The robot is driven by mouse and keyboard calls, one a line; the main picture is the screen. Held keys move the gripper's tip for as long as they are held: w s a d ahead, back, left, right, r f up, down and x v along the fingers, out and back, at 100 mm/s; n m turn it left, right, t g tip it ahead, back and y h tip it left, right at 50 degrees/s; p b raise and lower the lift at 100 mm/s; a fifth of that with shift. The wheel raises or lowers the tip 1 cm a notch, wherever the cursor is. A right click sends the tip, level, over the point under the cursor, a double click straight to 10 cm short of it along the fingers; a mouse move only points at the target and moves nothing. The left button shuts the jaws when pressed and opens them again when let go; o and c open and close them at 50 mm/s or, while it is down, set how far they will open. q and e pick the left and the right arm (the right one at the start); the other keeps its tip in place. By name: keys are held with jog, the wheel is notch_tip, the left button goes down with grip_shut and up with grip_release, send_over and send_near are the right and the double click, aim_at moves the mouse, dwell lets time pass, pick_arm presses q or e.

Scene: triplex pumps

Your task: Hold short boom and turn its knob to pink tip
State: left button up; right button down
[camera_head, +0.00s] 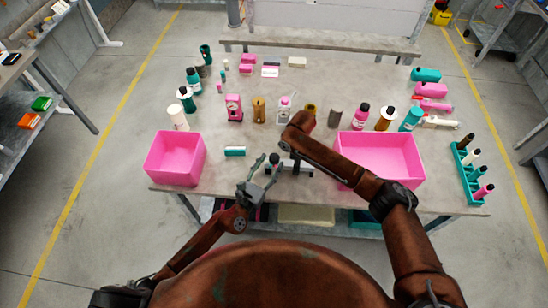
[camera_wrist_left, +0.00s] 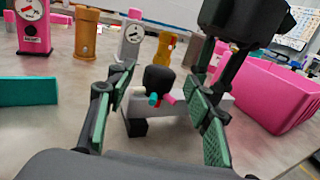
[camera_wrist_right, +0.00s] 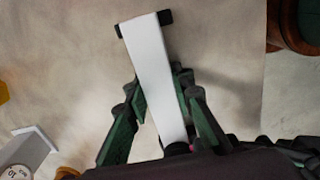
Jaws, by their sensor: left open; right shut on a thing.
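The short boom is a pale bar with black end pieces; it fills the middle of the right wrist view (camera_wrist_right: 155,70). In the left wrist view its black knob (camera_wrist_left: 158,78) stands in front of the bar, with a teal tip and a pink-red tip low on it. My right gripper (camera_wrist_right: 158,82) is shut on the bar, one finger on each side. In the head view the right forearm partly hides the boom. My left gripper (camera_head: 270,165) is open, with its fingers to both sides of the knob in its wrist view, seemingly apart from it.
A pink bin (camera_head: 175,160) stands at the table's left and a larger one (camera_head: 380,158) at the right. Several bottles and pumps stand in a row behind the boom. A teal block (camera_head: 235,151) lies left of the left gripper. A teal rack (camera_head: 468,176) is far right.

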aim_at(271, 161)
pick_arm(q)
jog(key=shift+x, duration=1.8)
jog(key=shift+c, duration=0.4)
jog(key=c, duration=1.1)
jog(key=shift+d+r+m+g+h, duration=0.25)
jog(key=shift+m+h, duration=0.25)
jog(key=shift+h, duration=0.3)
jog(key=shift+m+g+h, duration=1.25)
jog(key=shift+m+h, duration=0.15)
jog(key=shift+h, duration=0.2)
pick_arm(e)
jog(key=shift+a, duration=0.2)
pick_arm(q)
jog(key=shift+s+a+f+m+g+h, duration=0.1)
jog(key=shift+f+m+g+h, duration=0.05)
jog(key=shift+m+g+h, duration=0.35)
